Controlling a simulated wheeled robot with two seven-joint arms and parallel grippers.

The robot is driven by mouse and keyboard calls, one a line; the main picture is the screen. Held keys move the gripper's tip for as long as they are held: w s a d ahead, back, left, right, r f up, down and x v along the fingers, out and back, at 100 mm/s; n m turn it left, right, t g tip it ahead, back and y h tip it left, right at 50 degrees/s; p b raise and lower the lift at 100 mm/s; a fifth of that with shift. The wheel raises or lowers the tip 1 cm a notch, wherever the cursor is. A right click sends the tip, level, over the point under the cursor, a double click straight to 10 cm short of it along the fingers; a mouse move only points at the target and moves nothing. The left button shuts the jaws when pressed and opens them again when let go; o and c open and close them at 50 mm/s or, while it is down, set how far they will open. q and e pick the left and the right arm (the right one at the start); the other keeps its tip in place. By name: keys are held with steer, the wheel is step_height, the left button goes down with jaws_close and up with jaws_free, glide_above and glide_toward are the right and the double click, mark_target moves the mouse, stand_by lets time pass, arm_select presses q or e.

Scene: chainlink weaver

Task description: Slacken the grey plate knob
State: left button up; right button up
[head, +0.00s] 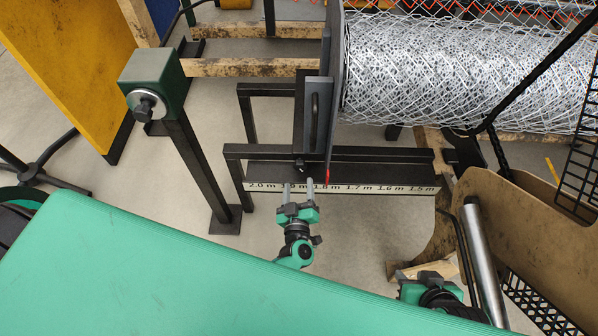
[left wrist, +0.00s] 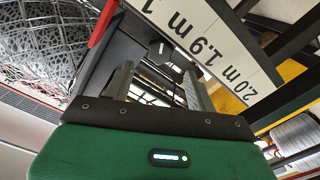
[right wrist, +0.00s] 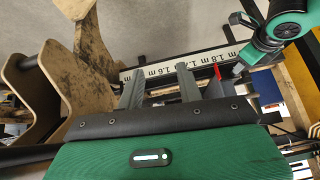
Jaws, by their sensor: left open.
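The plate knob (head: 299,164) looks small and dark in the head view, at the foot of the upright grey plate (head: 318,112), just above the scale strip. My left gripper (head: 298,187) is open and empty. Its fingers point toward the knob from the near side, over the strip, and seem short of it. In the left wrist view a small knob-like part (left wrist: 162,48) shows beyond the open fingers (left wrist: 158,86). My right gripper (right wrist: 159,86) is open and empty in the right wrist view; in the head view its fingers are hard to make out.
The scale strip (head: 348,187) runs along the black frame, with a red pointer (head: 327,177) beside the plate. A wire mesh roll (head: 450,75) lies right of it. A green block on a post (head: 153,82) stands left. A tan panel (head: 530,225) stands right.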

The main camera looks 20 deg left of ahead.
arm_select(q)
steer(key=v, duration=0.5)
steer(key=shift+s+d, duration=0.1)
steer(key=shift+s, duration=0.2)
arm_select(e)
steer(key=shift+s+d+g, duration=0.4)
steer(key=shift+d, duration=0.1)
